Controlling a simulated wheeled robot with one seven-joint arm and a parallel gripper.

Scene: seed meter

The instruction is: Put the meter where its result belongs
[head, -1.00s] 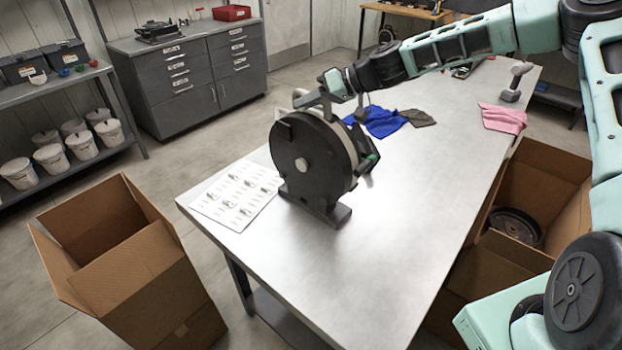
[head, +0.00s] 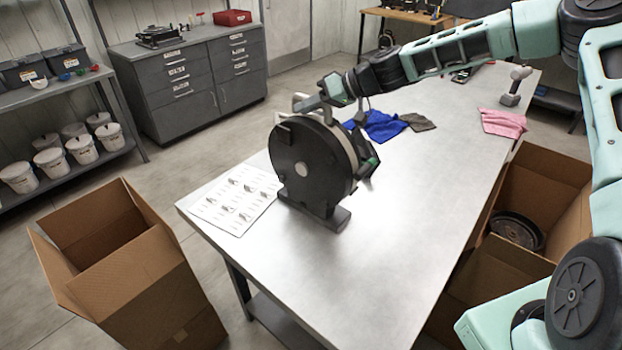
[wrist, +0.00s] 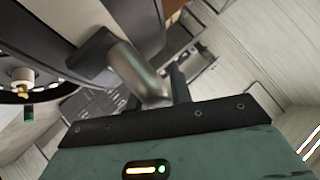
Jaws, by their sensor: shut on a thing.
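The seed meter (head: 310,165) is a round black drum with a pale hub and a foot-like stand. It is upright at the near left part of the metal table (head: 400,210), and its stand appears to rest on the tabletop. A bent metal handle shows at its top. My gripper (head: 316,101) is shut on this handle. In the wrist view, the metal handle (wrist: 140,75) runs between my fingers, and part of the meter's drum (wrist: 35,50) fills the upper left. My gripper hides part of the handle in the head view.
A printed sheet (head: 236,198) lies beside the meter. An open cardboard box (head: 150,275) stands left of the table. Another box (head: 555,185) at the right holds a dark round part (head: 517,231). Blue (head: 384,126) and pink cloths (head: 503,123) lie farther back. The table's near right is clear.

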